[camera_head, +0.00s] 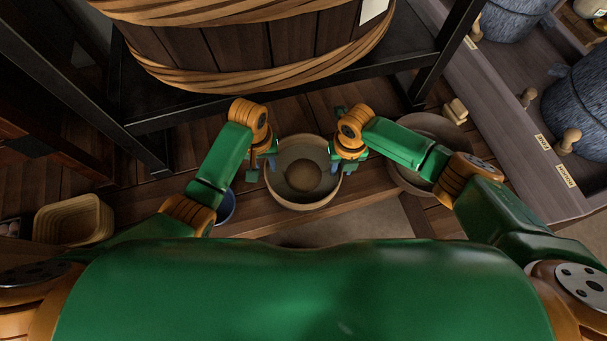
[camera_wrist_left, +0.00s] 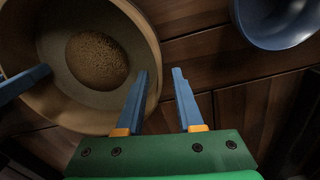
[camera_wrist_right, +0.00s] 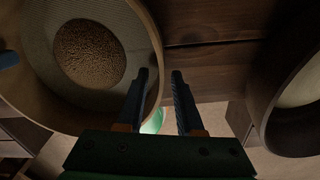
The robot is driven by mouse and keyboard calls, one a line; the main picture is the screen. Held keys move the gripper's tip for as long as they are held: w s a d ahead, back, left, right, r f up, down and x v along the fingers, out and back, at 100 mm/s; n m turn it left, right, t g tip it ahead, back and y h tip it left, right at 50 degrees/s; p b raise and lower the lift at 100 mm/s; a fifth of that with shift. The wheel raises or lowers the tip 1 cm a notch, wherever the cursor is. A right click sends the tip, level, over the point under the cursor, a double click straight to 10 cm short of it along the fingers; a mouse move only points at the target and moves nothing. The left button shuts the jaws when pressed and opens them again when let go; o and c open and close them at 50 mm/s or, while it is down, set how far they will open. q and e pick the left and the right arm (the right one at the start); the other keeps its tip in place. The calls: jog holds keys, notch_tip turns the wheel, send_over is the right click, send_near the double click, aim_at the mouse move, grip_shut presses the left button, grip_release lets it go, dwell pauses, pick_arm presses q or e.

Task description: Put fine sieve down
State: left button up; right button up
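The fine sieve (camera_head: 303,200) is a round, pale wooden-rimmed pan with a fine mesh and a round heap of grain in its middle. It is level, over or on the brown planks; contact underneath is hidden. My left gripper (camera_head: 258,166) is at its left rim and my right gripper (camera_head: 346,160) at its right rim. In the left wrist view the sieve (camera_wrist_left: 90,112) has one finger inside its rim, with the two fingers apart. In the right wrist view the sieve (camera_wrist_right: 60,108) shows the same, with a gap between rim and outer finger.
A blue bowl (camera_head: 227,208) stands close on the left. A wide round pan (camera_head: 410,181) stands close on the right. A yellow basket (camera_head: 92,222) is at far left. A large wooden tub (camera_head: 220,50) on a black-framed shelf is behind. Blue-grey jars (camera_head: 580,110) stand at right.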

jog(key=shift+r, duration=0.1)
pick_arm(q)
notch_tip(320, 180, up, 11)
pick_arm(e)
notch_tip(320, 180, up, 12)
pick_arm(q)
jog(key=shift+r, duration=0.1)
dwell(0.4)
